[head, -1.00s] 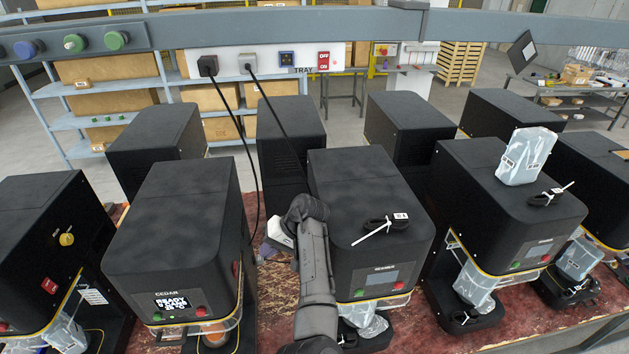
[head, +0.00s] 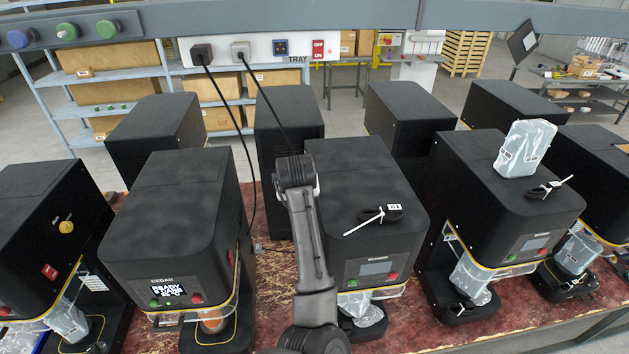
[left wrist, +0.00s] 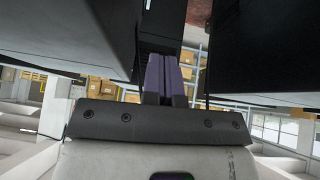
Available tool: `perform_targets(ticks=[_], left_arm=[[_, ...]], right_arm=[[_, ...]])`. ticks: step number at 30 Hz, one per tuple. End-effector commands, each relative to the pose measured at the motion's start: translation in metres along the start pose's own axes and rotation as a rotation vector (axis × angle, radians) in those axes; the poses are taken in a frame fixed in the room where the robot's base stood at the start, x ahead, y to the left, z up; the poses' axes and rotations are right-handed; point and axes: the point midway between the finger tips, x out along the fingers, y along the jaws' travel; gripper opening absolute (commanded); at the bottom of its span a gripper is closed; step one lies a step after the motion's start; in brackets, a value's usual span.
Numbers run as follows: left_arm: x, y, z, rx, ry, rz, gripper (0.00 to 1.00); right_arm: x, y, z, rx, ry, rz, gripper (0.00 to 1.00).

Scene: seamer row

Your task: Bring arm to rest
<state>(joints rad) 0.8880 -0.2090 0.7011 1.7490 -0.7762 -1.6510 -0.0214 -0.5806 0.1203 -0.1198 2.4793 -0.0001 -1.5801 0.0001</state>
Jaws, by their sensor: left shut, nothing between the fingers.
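My left gripper shows in the left wrist view (left wrist: 165,78), its purple fingers shut together with nothing between them. Black machine bodies stand on both sides of it. In the head view one arm of mine reaches up from the bottom middle, between the CEDAR machine (head: 168,215) and the machine to its right (head: 365,190). The gripper at its end is hidden there behind the wrist. My right gripper is in neither view.
Several black machines stand in two rows on a worn red table (head: 270,290). Two cables hang from a white socket panel (head: 262,55) behind the arm. A black strap with a white tie (head: 380,214) lies on the right-hand machine. A wrapped bag (head: 525,148) stands farther right.

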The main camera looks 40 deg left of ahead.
Motion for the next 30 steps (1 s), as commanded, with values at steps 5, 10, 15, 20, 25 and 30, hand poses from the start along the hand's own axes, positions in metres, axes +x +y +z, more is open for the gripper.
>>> perform_targets(ticks=[5,10,15,20,25,30], left_arm=[[-0.021,0.006,-0.011,-0.001,0.090,0.081,0.00],[-0.037,0.011,-0.016,0.012,0.159,0.140,0.00],[-0.047,0.014,-0.018,0.021,0.197,0.176,0.00],[-0.051,0.016,-0.018,0.024,0.211,0.190,0.00],[-0.051,0.016,-0.018,0.024,0.213,0.192,0.00],[-0.060,0.023,-0.022,0.018,0.241,0.268,0.00]], right_arm=[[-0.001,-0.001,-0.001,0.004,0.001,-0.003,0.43],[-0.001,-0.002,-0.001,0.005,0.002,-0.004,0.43],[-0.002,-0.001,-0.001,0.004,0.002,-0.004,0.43],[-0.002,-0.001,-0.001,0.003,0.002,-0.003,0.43],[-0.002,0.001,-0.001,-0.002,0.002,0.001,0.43],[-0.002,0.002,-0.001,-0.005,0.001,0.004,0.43]])
